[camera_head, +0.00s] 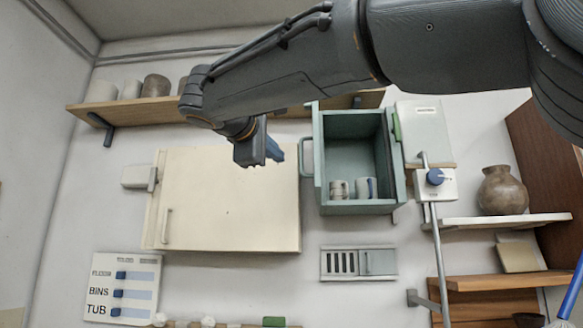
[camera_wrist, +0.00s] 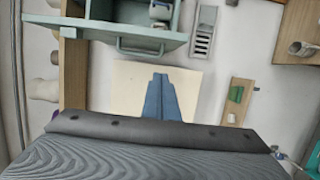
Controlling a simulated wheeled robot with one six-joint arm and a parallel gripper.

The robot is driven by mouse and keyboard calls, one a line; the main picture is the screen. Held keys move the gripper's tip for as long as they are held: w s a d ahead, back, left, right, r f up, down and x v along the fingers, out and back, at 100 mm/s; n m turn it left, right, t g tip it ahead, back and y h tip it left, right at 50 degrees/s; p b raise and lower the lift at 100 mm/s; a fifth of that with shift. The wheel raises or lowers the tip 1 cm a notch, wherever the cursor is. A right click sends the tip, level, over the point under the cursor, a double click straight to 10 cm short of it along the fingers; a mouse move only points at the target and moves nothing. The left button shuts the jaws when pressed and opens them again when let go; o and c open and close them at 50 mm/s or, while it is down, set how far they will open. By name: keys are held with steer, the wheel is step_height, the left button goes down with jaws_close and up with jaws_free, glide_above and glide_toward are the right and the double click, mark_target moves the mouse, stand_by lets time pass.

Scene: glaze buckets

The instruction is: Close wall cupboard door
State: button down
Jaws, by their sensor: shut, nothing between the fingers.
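The teal wall cupboard (camera_head: 355,133) is open, and two mugs (camera_head: 366,188) stand inside at the bottom. Its door (camera_head: 318,165) stands swung out on the left side, seen nearly edge-on, with a bar handle (camera_head: 304,158) on its outer face. In the wrist view the door (camera_wrist: 105,35) crosses the top, with its handle (camera_wrist: 140,47) facing down in the picture. My gripper (camera_head: 278,152) is shut and empty. It appears just left of the door handle in the head view; the gap in depth is unclear. Its blue fingers also show in the wrist view (camera_wrist: 160,78).
A cream panel (camera_head: 230,200) with a handle lies behind and below my gripper. A wooden shelf (camera_head: 130,108) with pots runs above it. A grey vent (camera_head: 358,263) is below the cupboard. A switch box with a blue knob (camera_head: 435,177) and a pipe stand to the right.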

steer(key=w+d+p, duration=0.4)
steer(key=w+d, duration=0.2)
steer(key=w, duration=0.2)
steer(key=shift+w+d, duration=0.25)
steer(key=shift+d, duration=0.15)
steer(key=shift+d+f, duration=0.1)
steer(key=shift+f, duration=0.05)
